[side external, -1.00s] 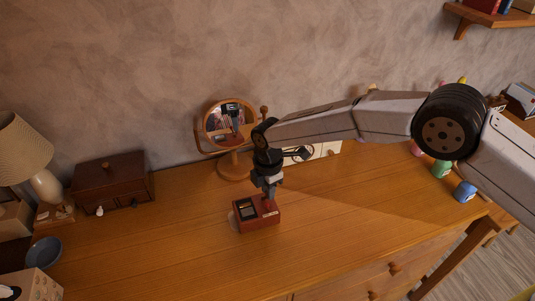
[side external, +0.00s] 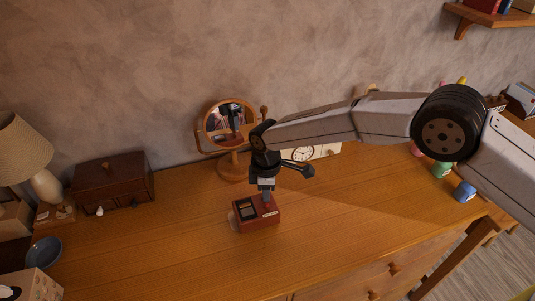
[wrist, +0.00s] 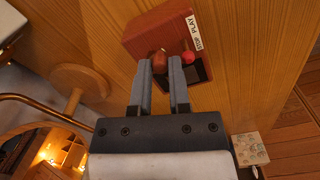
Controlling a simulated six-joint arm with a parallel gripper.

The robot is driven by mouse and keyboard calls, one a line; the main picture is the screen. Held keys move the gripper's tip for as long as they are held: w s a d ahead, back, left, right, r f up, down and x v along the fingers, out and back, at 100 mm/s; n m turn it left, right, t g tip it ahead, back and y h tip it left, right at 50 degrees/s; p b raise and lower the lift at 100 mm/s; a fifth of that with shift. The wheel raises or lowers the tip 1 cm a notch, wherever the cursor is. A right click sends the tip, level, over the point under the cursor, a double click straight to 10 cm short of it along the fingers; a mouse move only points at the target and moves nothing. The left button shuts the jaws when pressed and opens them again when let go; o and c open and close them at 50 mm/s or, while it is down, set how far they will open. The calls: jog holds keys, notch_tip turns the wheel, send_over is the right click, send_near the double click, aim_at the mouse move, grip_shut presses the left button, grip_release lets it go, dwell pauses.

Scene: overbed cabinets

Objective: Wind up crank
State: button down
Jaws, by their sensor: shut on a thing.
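A small red-brown box (side external: 262,223) with a dark window stands on the wooden dresser top (side external: 165,245). In the wrist view the box (wrist: 160,32) has a white label reading STOP and PLAY, and a red ball knob (wrist: 187,57) beside a dark opening. My gripper (side external: 267,195) points down over the box. In the wrist view my gripper (wrist: 161,66) is shut on the brown wooden crank knob (wrist: 159,61), held between the fingertips. The crank's arm is hidden.
A round mirror on a wooden stand (side external: 235,168) is close behind my gripper. A white clock (side external: 303,154) stands behind to the right. A dark wooden chest (side external: 112,182), a lamp (side external: 40,165) and a blue bowl (side external: 44,251) are at left. The dresser's front is clear.

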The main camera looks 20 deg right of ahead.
jog(key=c, duration=0.6)
grip_release()
jog(key=shift+r, duration=3.95)
